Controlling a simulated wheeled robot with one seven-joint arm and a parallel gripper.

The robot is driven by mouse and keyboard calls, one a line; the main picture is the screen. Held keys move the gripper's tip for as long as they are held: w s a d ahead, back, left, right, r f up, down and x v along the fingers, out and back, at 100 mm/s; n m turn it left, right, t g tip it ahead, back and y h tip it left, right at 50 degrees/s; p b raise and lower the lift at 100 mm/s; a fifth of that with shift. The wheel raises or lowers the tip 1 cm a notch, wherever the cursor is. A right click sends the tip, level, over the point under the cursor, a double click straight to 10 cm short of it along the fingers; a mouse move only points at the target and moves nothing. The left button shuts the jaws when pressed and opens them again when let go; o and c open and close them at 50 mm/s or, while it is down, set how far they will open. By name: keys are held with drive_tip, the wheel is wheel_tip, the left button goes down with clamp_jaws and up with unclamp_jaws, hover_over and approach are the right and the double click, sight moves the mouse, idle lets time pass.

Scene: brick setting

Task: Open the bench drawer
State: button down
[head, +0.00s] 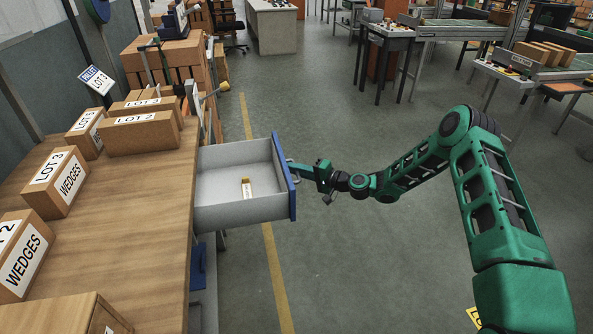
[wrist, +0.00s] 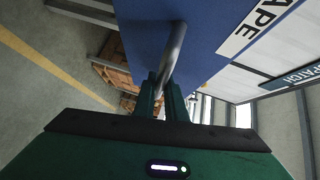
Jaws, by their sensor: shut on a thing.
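The bench drawer (head: 240,207) is pulled well out from under the wooden bench top (head: 150,210) in the head view. It is a light grey box with a blue front (head: 285,178), and a small yellow and white item (head: 247,188) lies inside. My gripper (head: 297,168) is at the outer side of the blue front. In the wrist view my gripper (wrist: 163,98) is shut on the metal bar handle (wrist: 174,52) of the blue front, which bears a label ending in "APE".
Several labelled cardboard boxes (head: 55,182) stand on the bench top. A lower blue-fronted unit (head: 198,265) shows beneath the open drawer. The floor (head: 350,260) right of the drawer is clear, with a yellow line (head: 274,275) on it. Tables and a conveyor (head: 460,33) stand farther back.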

drive_tip(key=shift+s+d+f, duration=0.2)
drive_tip(key=shift+f, duration=0.1)
drive_tip(key=c, duration=1.8)
unclamp_jaws()
drive_tip(key=shift+s, duration=0.1)
drive_tip(key=shift+c, duration=0.2)
drive_tip(key=shift+r, duration=0.1)
drive_tip(key=shift+d, duration=0.1)
drive_tip(key=v, duration=1)
drive_tip(key=shift+s+d, duration=0.1)
drive_tip(key=shift+d, duration=0.2)
